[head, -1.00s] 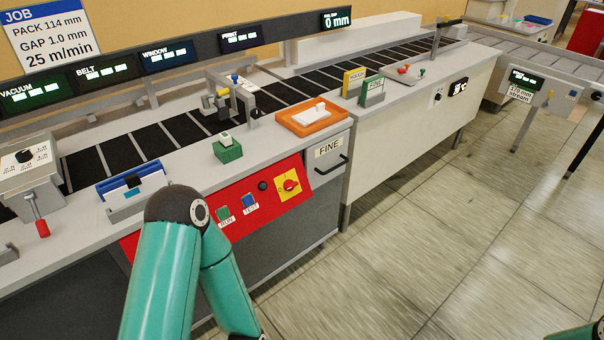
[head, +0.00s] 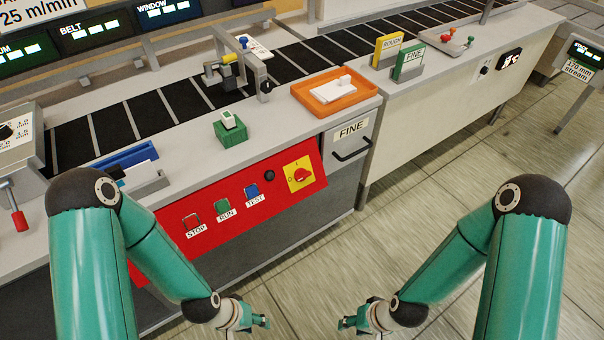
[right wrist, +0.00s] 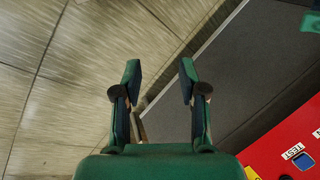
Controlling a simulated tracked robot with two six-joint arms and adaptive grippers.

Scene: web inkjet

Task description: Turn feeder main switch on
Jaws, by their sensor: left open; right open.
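The feeder main switch (head: 301,174) is a red rotary knob on a yellow plate, at the right end of the red control panel (head: 228,223) on the front of the machine. My left gripper (head: 264,322) is in front of the machine, below the panel and apart from it. My right gripper (head: 345,324) is to its right, over the floor, below and apart from the switch. In the right wrist view its two green fingers (right wrist: 160,82) are spread with nothing between them. The edge of the yellow plate (right wrist: 252,173) shows at the bottom there.
STOP (head: 192,221), RUN (head: 223,206) and TEST (head: 252,191) buttons and a black knob (head: 269,175) sit left of the switch. A drawer handle (head: 352,151) juts out to its right. An orange tray (head: 312,107) is above. The floor in front is clear.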

